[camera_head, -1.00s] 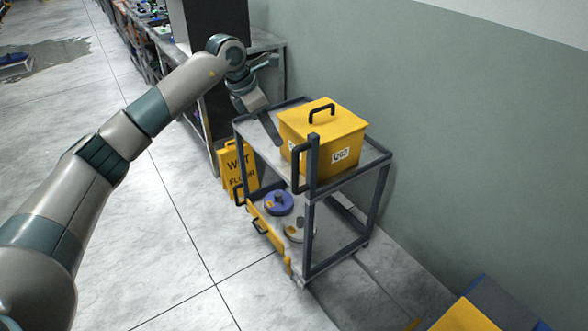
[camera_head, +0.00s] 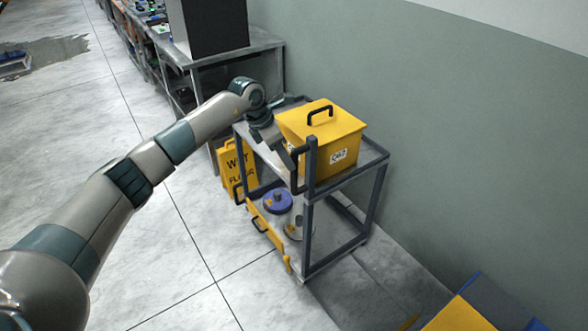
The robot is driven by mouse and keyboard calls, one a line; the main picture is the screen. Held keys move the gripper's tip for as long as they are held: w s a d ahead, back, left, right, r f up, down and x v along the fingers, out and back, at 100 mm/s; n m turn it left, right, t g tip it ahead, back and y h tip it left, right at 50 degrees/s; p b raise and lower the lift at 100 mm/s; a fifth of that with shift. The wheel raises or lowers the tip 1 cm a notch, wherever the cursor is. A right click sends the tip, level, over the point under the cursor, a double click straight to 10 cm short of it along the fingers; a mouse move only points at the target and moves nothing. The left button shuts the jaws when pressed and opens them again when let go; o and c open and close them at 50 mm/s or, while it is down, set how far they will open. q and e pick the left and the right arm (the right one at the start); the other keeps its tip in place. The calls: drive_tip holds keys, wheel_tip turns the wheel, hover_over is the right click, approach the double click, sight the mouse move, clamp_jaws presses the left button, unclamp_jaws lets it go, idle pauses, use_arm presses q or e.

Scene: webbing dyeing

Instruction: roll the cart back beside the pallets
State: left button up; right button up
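The grey metal cart (camera_head: 372,168) stands against the green wall, with an upper and a lower shelf. A yellow lidded box (camera_head: 322,136) with a black handle sits on its upper shelf. The cart's dark upright push handle (camera_head: 296,170) is at its near left corner. My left gripper (camera_head: 287,165) is over the upper shelf, pointing down toward this handle and close beside it. Its fingers are small and partly merge with the cart, so I cannot tell if they are open or touching. My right gripper is out of view. No clearly recognisable pallets show.
A yellow wet-floor sign (camera_head: 237,166) stands left of the cart. A workbench (camera_head: 262,44) with a dark cabinet (camera_head: 212,25) is behind. Yellow and blue flat items (camera_head: 462,316) lie at bottom right.

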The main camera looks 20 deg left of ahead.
sight(294, 172)
use_arm(q)
drive_tip(key=p+x, duration=0.1)
drive_tip(key=x, duration=0.7)
drive_tip(key=shift+p, duration=0.3)
clamp_jaws()
